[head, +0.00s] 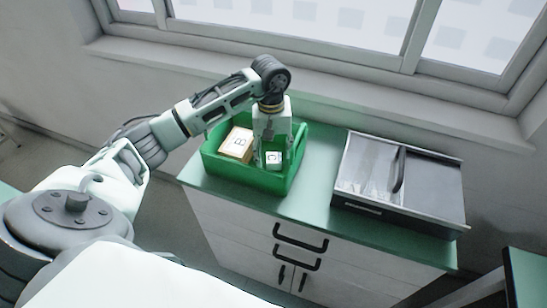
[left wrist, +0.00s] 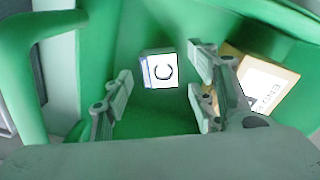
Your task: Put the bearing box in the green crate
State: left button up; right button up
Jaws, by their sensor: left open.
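The green crate (head: 248,178) stands on the cabinet top, and its wall also shows in the left wrist view (left wrist: 55,22). A small white box marked C (head: 273,158) is inside the crate. In the left wrist view this box (left wrist: 160,70) shows between and beyond my fingertips, apparently untouched. A larger tan box with a white label marked B (head: 236,144) is also in the crate, on the left. I cannot tell which is the bearing box. My left gripper (head: 266,148) points down into the crate, open and empty. My right gripper is out of view.
A grey metal tray or case with a black handle (head: 398,168) sits right of the crate on the green cabinet top (head: 315,190). A narrow strip of top is free between them. The window wall (head: 330,95) is close behind.

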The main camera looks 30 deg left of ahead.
aim_at(272, 158)
pick_arm(q)
notch_tip(272, 158, up, 9)
jog(key=b, duration=0.1)
jog(key=shift+b, duration=0.35)
jog(key=shift+s+a, duration=0.1)
jog(key=shift+s, duration=0.05)
